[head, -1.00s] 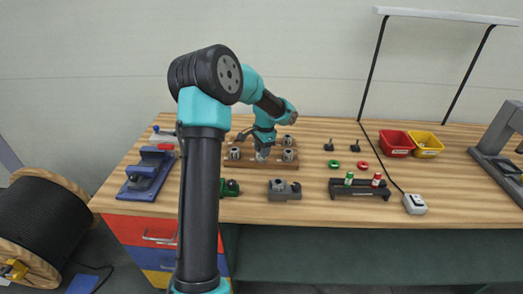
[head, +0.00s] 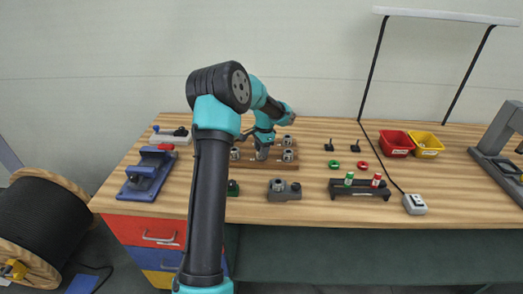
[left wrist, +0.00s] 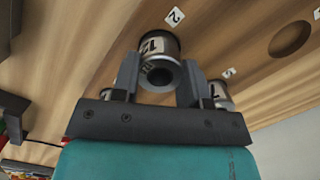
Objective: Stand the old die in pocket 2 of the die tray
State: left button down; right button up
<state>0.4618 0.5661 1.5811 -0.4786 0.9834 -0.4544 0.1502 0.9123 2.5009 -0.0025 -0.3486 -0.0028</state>
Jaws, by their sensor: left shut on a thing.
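My left gripper (head: 262,151) is over the wooden die tray (head: 272,166) in the head view. In the left wrist view it (left wrist: 160,78) is shut on a shiny metal die (left wrist: 158,46) with dark marking and a round bore. The held die is beside the white label 2 (left wrist: 175,15) on the tray. I cannot tell whether its base touches the pocket. Another die (left wrist: 220,96) stands near a second label, partly hidden by a finger. An empty round pocket (left wrist: 290,40) shows at the right. My right gripper is out of view.
Other dies (head: 288,156) stand at the tray's right side. A grey block with a die-like ring (head: 284,189) is in front of the tray. A blue fixture (head: 146,176) stands to the left, and a dark rack (head: 360,188) to the right.

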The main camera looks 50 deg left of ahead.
pick_arm(q)
jog(key=shift+f, duration=0.2)
jog(key=shift+f, duration=0.15)
jog(key=c, duration=0.6)
grip_release()
jog(key=shift+c, duration=0.2)
notch_tip(320, 180, up, 12)
jog(key=w, duration=0.1)
jog(key=shift+w+d, duration=0.2)
